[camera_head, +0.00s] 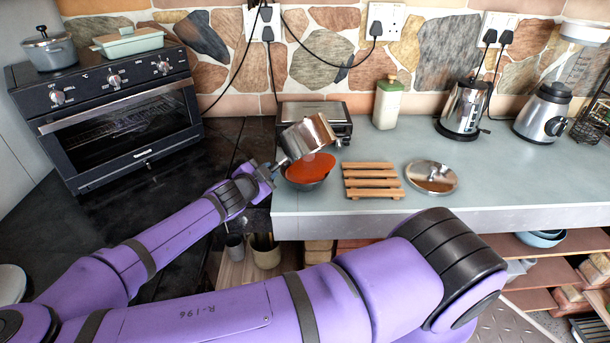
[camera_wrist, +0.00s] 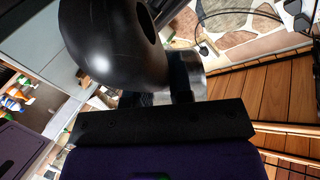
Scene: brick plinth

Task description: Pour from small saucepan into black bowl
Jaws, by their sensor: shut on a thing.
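The small saucepan (camera_head: 308,137) is a shiny metal pan, held tilted above the counter's left end. Orange-red content (camera_head: 311,168) shows between the pan's lower side and the bowl's rim; where the pan's content ends and the bowl's begins is unclear. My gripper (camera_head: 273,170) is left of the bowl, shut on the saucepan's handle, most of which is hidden. In the wrist view a dark rounded shape fills the upper left, and I cannot tell which vessel it is.
A wooden slatted trivet (camera_head: 373,181) and a metal lid (camera_head: 432,177) lie right of the bowl. A toaster (camera_head: 338,115) stands close behind the pan. A black oven (camera_head: 125,120) is left.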

